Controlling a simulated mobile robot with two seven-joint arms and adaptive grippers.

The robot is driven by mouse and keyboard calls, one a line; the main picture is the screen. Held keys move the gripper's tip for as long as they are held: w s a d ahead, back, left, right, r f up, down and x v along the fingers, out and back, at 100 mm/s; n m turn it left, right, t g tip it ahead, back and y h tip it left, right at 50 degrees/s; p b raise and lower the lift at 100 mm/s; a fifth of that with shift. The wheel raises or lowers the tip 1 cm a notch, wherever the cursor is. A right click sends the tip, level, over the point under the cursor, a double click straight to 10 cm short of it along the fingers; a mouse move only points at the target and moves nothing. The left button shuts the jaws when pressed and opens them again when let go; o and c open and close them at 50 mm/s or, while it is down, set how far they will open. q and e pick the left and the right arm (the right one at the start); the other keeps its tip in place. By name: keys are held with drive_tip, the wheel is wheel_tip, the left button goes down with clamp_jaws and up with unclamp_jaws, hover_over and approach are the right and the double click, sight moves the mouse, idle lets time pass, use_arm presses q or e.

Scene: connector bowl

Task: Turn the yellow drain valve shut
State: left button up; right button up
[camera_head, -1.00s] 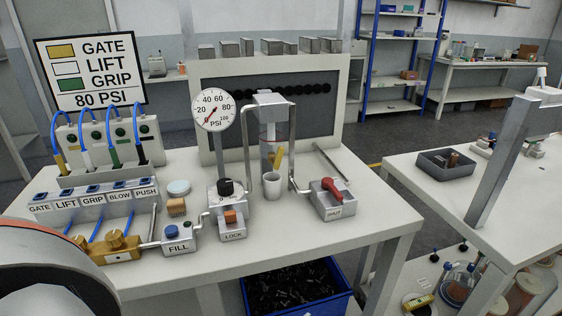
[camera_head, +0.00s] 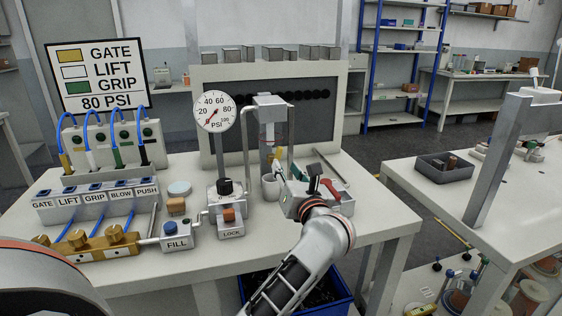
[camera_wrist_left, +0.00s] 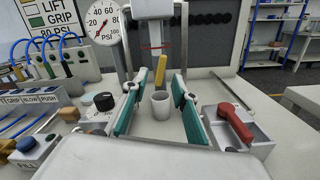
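The yellow drain valve handle (camera_wrist_left: 160,69) stands upright, slightly tilted, above a pale cup (camera_wrist_left: 161,104) in the left wrist view. It hangs below the clear cylinder of the press. My left gripper (camera_head: 298,168) is over the bench front, right of the cup. In the wrist view its teal pads (camera_wrist_left: 155,97) are apart, with the cup and valve seen beyond and between them. Nothing is held. My right gripper is not in view.
A box with a red lever (camera_wrist_left: 235,122) is right of my gripper. The LOCK box (camera_head: 230,216), gauge (camera_head: 215,112), FILL button box (camera_head: 177,234) and brass valves (camera_head: 95,243) are to the left. A blue bin (camera_head: 340,290) is below the bench.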

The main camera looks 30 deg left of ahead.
sight(279, 156)
use_arm(q)
drive_tip(key=x, duration=0.8)
drive_tip(key=shift+w+d+f, duration=0.1)
drive_tip(key=shift+d+f, duration=0.05)
drive_tip(key=shift+c, duration=0.4)
clamp_jaws()
